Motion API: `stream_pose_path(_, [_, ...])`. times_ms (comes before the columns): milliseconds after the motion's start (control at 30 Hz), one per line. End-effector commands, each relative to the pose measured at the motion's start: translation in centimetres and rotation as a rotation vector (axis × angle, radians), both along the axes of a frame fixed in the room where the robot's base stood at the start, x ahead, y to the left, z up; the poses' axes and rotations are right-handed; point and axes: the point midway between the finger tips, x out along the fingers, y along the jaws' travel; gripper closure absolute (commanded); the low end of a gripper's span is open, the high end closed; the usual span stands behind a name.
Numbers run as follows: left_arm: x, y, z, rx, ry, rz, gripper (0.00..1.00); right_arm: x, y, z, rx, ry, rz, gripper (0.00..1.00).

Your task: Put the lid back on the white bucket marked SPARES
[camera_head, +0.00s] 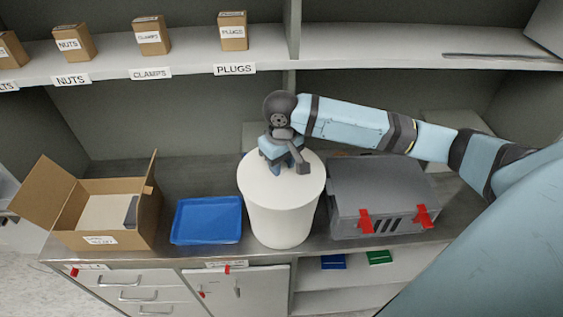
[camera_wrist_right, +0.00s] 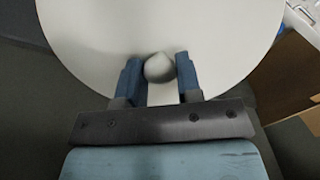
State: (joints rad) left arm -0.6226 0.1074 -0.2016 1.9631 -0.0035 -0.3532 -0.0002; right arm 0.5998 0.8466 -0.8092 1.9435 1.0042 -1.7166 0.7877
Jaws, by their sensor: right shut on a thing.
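The white bucket (camera_head: 283,225) stands upright on the steel counter, between a blue tray and a grey case. No SPARES mark shows on the side I see. The round white lid (camera_head: 260,190) covers the bucket's mouth and looks about level; I cannot tell whether it is fully seated. My right gripper (camera_head: 285,170) points down over the lid's middle. In the right wrist view, its blue fingers (camera_wrist_right: 157,68) are shut on the lid's pale round knob (camera_wrist_right: 158,69), with the lid (camera_wrist_right: 220,40) spread beneath. My left gripper is not in view.
The blue tray (camera_head: 207,220) is left of the bucket, with an open cardboard box (camera_head: 130,239) farther left. The grey case (camera_head: 385,190) with red latches is close on the right. A shelf (camera_head: 185,60) with several small labelled boxes runs behind and above.

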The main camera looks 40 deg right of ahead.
Motion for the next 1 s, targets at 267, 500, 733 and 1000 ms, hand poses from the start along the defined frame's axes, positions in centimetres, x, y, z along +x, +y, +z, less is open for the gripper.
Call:
stream_pose_path(267, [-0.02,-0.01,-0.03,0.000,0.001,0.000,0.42,0.02,-0.02,0.03,0.000,0.000,0.000,0.61])
stream_pose_path(500, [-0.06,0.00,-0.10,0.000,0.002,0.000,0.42,0.01,-0.02,0.03,0.000,0.000,0.000,0.38])
stream_pose_path(733, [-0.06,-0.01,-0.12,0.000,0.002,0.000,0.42,0.01,-0.02,0.01,0.000,0.000,0.000,0.12])
stream_pose_path(1000, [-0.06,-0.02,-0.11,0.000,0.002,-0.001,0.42,0.02,-0.02,0.21,0.000,-0.001,0.000,0.12])
